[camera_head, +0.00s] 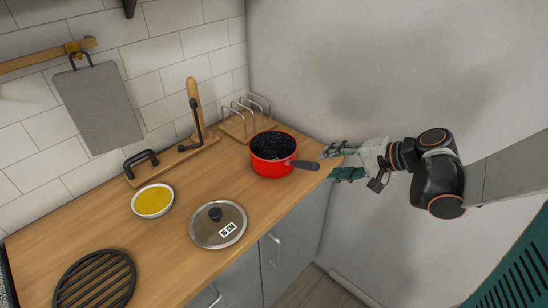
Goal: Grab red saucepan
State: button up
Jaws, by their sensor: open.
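The red saucepan (270,168) stands upright on the wooden counter (178,260), near its right end. Its inside is dark and speckled, and its black handle (304,164) points right, toward the counter's edge. My gripper (328,164) comes in from the right at the handle's end. Its fingers are open, one on the far side and one on the near side of the handle tip. I cannot tell whether they touch it.
A glass lid (232,228) lies in front of the saucepan. A bowl with yellow contents (153,201) and a black round trivet (95,280) are further left. A wire rack (240,122) stands behind the saucepan. A grey wall (330,60) rises at the back right.

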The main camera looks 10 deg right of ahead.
aim_at(300, 164)
jog(key=b+x, duration=0.1)
jog(key=x, duration=0.5)
jog(key=shift+w+f+b, duration=0.15)
jog(key=shift+b, duration=0.25)
jog(key=shift+w+d+b+x, duration=0.15)
jog(key=shift+b+x, duration=0.25)
jog(key=shift+x, duration=0.65)
jog(key=shift+w+d+b+x, duration=0.1)
jog(key=shift+b+x, duration=0.35)
jog(key=shift+x, duration=0.55)
jog(key=shift+w+b+x, duration=0.15)
jog(key=shift+b+x, duration=0.25)
jog(key=shift+x, duration=0.65)
jog(key=shift+r, duration=0.2)
grip_shut()
